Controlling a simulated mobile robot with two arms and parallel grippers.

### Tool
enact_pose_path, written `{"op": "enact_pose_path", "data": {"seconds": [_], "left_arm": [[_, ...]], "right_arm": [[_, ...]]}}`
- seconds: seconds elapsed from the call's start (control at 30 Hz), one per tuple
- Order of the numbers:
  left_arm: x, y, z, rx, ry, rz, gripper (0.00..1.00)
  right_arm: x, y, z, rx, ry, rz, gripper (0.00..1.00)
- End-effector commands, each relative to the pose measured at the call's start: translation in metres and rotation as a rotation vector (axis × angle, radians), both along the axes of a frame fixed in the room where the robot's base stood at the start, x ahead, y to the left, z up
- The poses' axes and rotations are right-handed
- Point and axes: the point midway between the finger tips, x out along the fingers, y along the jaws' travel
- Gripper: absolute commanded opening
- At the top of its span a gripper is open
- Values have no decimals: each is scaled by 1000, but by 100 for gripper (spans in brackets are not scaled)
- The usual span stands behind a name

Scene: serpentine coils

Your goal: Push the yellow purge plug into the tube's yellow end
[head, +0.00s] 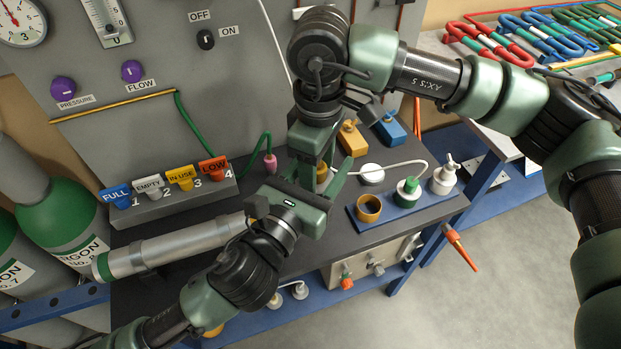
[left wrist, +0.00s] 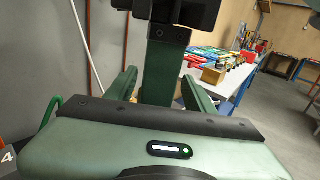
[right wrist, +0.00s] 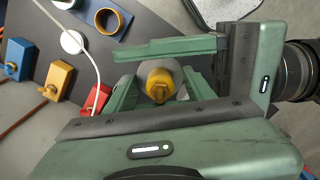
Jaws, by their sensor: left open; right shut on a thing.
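In the right wrist view, my right gripper (right wrist: 158,78) is shut on the yellow purge plug (right wrist: 158,88), which has a blocky yellow head and a pale round part behind it. In the head view, the plug shows as a small yellow patch (head: 322,173) at my right gripper (head: 321,163), which points down over the bench. My left gripper (head: 322,153) is open, its fingers on either side of the right gripper. The left wrist view shows these fingers spread (left wrist: 160,85) and empty.
A blue tray (head: 424,207) with an orange ring, a green-capped bottle and a white bottle stands right of the grippers. A yellow block (head: 352,140) and a blue block (head: 390,128) stand behind. Coloured coils (head: 540,35) lie on the far bench. A grey cylinder (head: 175,247) lies at left.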

Motion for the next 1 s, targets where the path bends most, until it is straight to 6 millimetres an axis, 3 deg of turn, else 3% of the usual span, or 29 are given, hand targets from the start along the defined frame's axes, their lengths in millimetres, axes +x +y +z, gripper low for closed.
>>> {"op": "enact_pose_path", "data": {"seconds": [0.2,0.47,0.5,0.7,0.77,0.8,0.9,1.0], "left_arm": [[14,-8,0,0,0,0,54],[15,-9,0,-1,1,0,54],[15,-9,0,-1,1,0,51],[14,-9,0,-2,1,-2,0],[14,-10,0,-3,1,-5,0],[13,-11,1,-4,-1,-6,0],[12,-12,2,-6,-1,-10,0],[11,-13,2,-8,-1,-13,0]], "right_arm": [[0,0,0,1,0,0,4],[0,0,1,1,0,0,4],[0,0,1,1,0,0,4],[0,1,1,2,-2,0,4],[1,1,1,3,-3,1,4],[1,1,1,4,-3,1,57],[1,2,1,6,-5,2,79],[1,2,1,8,-6,3,79]]}}
